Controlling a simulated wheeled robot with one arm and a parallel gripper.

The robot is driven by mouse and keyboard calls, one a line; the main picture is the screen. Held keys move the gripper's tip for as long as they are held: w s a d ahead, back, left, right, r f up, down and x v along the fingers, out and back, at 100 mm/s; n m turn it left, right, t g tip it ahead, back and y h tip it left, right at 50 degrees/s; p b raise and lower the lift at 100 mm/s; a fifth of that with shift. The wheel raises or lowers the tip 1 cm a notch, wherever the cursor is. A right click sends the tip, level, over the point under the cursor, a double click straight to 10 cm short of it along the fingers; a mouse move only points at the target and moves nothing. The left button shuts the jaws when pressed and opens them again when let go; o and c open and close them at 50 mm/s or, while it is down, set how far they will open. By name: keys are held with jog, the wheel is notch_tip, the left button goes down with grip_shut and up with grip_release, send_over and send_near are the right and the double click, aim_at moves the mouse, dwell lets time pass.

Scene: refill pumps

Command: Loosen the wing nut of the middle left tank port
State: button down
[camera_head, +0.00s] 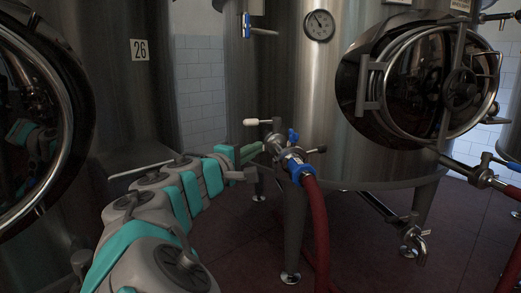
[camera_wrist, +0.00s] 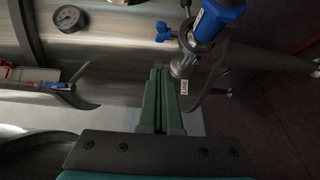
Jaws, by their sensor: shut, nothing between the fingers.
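The tank port (camera_head: 274,145) sticks out low on the middle tank (camera_head: 300,90). A blue wing nut (camera_head: 293,135) stands on top of its clamp. In the wrist view the wing nut (camera_wrist: 165,32) is beyond my fingertips, slightly right of their line. A red hose (camera_head: 320,225) with a blue collar (camera_head: 298,170) hangs from the port; the collar also fills the top right of the wrist view (camera_wrist: 215,18). My gripper (camera_head: 258,149) has green fingers, shut and empty, left of the port. In the wrist view my fingers (camera_wrist: 160,72) lie together, apart from the wing nut.
A pale-tipped lever (camera_head: 258,122) and a dark-tipped one (camera_head: 317,150) stick out around the port. A small label (camera_wrist: 185,87) hangs right of my fingers. A tank leg (camera_head: 295,235) stands below. A round hatch (camera_head: 420,85) and gauge (camera_head: 319,25) are on the tank; tank 26 (camera_head: 120,70) is left.

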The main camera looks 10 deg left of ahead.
send_near(292, 136)
jog(key=w+a, duration=0.2)
jog(key=w, duration=0.1)
jog(key=w+d, duration=0.2)
jog(key=d, duration=0.1)
jog(key=shift+w+d, duration=0.2)
jog(key=shift+d, duration=0.35)
